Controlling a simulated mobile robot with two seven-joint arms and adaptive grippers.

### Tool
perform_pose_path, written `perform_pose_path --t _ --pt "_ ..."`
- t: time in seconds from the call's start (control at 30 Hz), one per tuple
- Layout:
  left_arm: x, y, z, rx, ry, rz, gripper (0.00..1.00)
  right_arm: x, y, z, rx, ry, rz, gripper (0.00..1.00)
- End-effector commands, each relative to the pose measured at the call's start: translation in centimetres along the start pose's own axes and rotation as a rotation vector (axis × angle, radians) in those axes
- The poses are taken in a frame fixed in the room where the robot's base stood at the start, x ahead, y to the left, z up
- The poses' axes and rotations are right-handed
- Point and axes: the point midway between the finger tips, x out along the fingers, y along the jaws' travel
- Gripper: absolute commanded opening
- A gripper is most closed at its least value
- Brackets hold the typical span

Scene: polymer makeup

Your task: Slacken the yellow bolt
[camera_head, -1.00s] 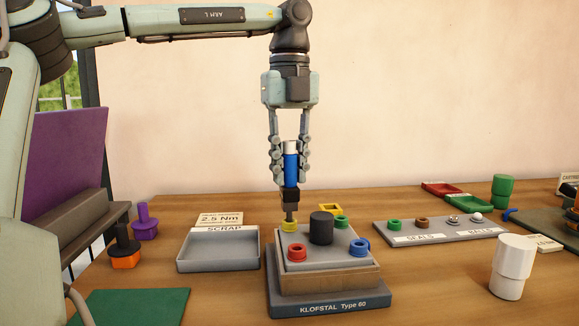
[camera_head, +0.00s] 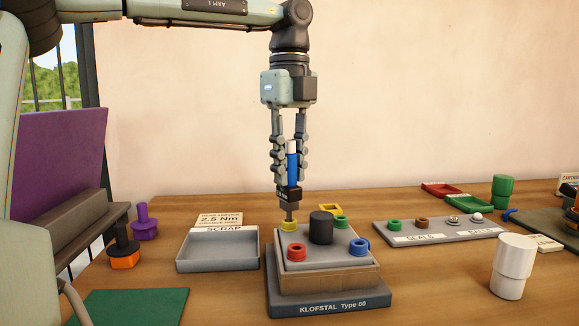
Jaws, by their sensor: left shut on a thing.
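The yellow bolt (camera_head: 288,226) sits at the back left corner of the grey top plate (camera_head: 321,262) of the block labelled KLOFSTAL Type 60. My left gripper (camera_head: 291,177) is shut on a blue driver tool (camera_head: 293,168) with a white cap and a dark lower end. The tool stands about upright, its tip on or just over the yellow bolt; contact is too small to tell. A red bolt (camera_head: 296,252), a blue bolt (camera_head: 359,247) and a green bolt (camera_head: 341,222) are at the other corners. My right gripper is not in view.
A black cylinder (camera_head: 321,227) rises mid-plate, close to the tool. A grey SCRAP tray (camera_head: 218,265) lies left. A seals and balls tray (camera_head: 440,240) and a white cup (camera_head: 511,267) are right. A yellow square frame (camera_head: 330,208) lies behind. Bare wood shows at front right.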

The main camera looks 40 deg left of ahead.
Motion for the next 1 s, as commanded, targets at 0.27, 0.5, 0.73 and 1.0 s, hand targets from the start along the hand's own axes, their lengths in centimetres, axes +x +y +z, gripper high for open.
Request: perform_pose_path --t 0.27,0.5,0.73,1.0 --pt "-0.03 0.02 0.05 -0.153 -0.004 0.000 0.00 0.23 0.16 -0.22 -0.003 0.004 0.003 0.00" --pt "-0.04 0.00 0.03 -0.169 -0.002 0.000 0.00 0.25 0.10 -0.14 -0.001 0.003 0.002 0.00" --pt "-0.05 -0.01 0.04 -0.323 -0.001 0.000 0.00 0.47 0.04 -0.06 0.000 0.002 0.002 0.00" --pt "-0.04 -0.02 0.03 -0.346 -0.001 -0.001 0.31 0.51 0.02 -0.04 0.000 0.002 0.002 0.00"
